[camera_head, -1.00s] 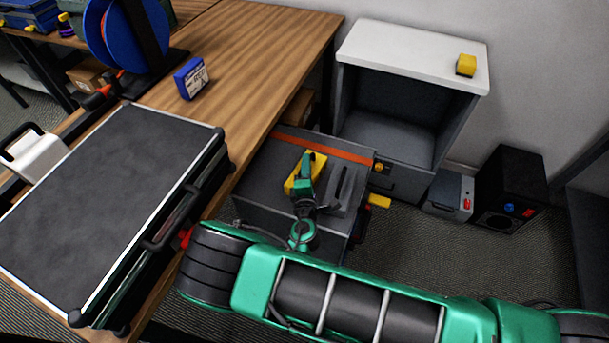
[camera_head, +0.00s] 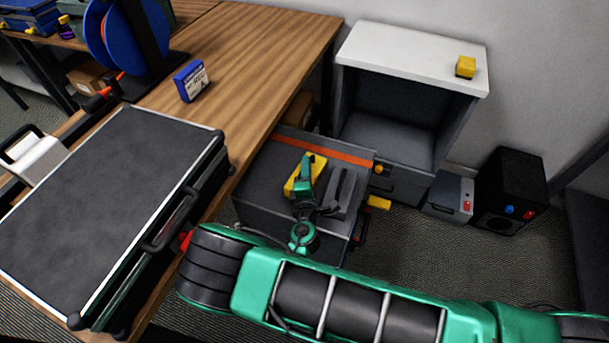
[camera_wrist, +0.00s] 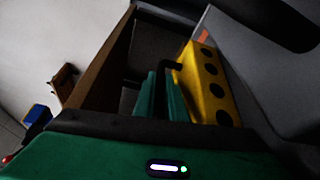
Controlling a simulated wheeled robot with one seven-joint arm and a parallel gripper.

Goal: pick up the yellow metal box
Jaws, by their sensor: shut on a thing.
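The yellow metal box (camera_head: 291,187) is at the grey drawer unit beside the wooden table, partly hidden behind my green gripper (camera_head: 306,163) in the head view. In the wrist view the yellow box (camera_wrist: 210,85) shows a side with several round dark holes. My gripper (camera_wrist: 168,70) is shut at the box's left edge, with its green fingers close together and a dark tip against the box. The exact contact is partly hidden. I cannot tell whether the box is clear of the surface under it.
A black-topped case (camera_head: 110,200) and a blue box (camera_head: 190,81) are on the wooden table (camera_head: 250,70) at left. A grey block (camera_head: 341,190) sits right of the gripper. A white-topped cabinet (camera_head: 400,55) bears a small yellow block (camera_head: 466,67). A black speaker (camera_head: 512,190) stands on the floor.

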